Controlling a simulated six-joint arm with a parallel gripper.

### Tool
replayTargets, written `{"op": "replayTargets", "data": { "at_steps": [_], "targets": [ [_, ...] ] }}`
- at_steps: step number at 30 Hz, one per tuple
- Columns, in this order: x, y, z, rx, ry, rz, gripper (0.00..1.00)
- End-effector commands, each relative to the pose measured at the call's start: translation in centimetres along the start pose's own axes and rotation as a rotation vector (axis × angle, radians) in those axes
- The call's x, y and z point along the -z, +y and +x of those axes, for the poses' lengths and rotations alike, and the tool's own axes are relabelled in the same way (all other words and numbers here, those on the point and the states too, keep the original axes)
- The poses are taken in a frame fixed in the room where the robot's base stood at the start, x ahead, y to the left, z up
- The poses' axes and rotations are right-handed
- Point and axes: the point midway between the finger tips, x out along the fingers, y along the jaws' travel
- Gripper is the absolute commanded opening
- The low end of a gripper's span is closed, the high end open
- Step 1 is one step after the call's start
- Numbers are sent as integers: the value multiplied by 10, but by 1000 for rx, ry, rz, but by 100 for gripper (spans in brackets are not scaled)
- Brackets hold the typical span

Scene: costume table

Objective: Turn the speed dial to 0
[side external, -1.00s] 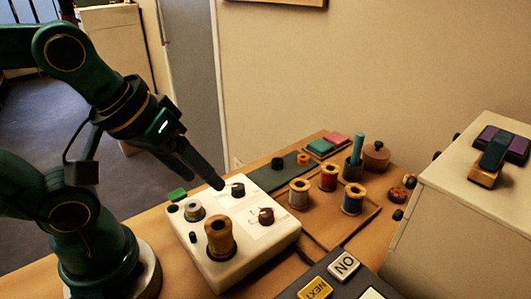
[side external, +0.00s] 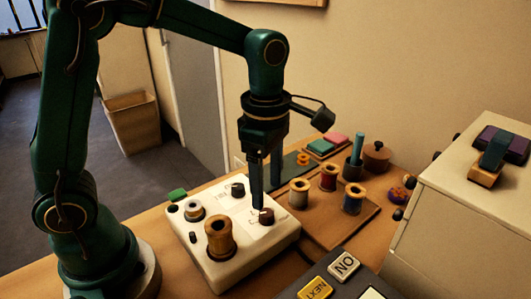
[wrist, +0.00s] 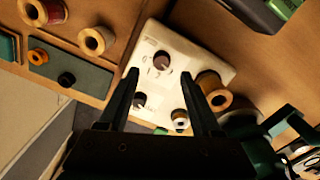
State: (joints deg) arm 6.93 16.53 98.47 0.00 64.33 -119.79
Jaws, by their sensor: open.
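A white control box (side external: 248,250) sits on the table and carries two dark dials. One dial (side external: 267,216) is at its right side, and the other dial (side external: 237,190) is at its back. Lettering beside them is too small to read surely, so I cannot tell which is the speed dial. My gripper (side external: 266,199) points down at the right-hand dial, with its fingers apart. In the wrist view, that dial (wrist: 161,62) shows between the open fingertips (wrist: 160,76); the other dial (wrist: 139,99) is near the left finger. Contact with the dial cannot be told.
A wooden spool (side external: 219,238) and a smaller pale spool (side external: 194,210) stand on the box. A wooden board (side external: 335,228) with several thread spools lies right of it. A panel with buttons (side external: 344,263) is in front, and a cream cabinet (side external: 455,215) is at the right.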

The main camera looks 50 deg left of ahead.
Motion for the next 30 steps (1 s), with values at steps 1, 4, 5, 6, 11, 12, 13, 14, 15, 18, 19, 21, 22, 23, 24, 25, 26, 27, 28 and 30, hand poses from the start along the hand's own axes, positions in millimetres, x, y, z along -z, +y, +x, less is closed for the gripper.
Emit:
{"op": "replayTargets", "data": {
  "at_steps": [1, 4, 5, 6, 11, 12, 13, 14, 15, 18, 19, 21, 22, 23, 24, 25, 26, 27, 28, 30],
  "targets": [
    [0, -2, 5, 11, 6, 3, 65],
    [0, -3, 14, 16, 9, 6, 65],
    [0, -3, 18, 16, 9, 6, 65],
    [0, -3, 23, 16, 9, 6, 65],
    [0, -3, 43, 15, 8, 6, 65],
    [0, -3, 46, 15, 8, 6, 65],
    [1, -3, 49, 15, 8, 6, 65],
    [0, -3, 51, 13, 7, 6, 65],
    [0, -3, 52, 12, 6, 6, 65],
    [0, -3, 54, 11, 5, 6, 65],
    [0, -2, 54, 11, 5, 6, 65],
    [0, -2, 54, 10, 5, 6, 65],
    [0, -2, 54, 10, 5, 6, 65],
    [0, -2, 54, 10, 5, 6, 65],
    [0, -2, 54, 10, 5, 6, 58],
    [0, -2, 54, 10, 5, 6, 46],
    [0, -2, 54, 10, 5, 6, 35],
    [0, -2, 54, 10, 5, 6, 20],
    [0, -2, 54, 10, 5, 6, 8],
    [0, -2, 54, 10, 5, 6, 0]
  ]
}}
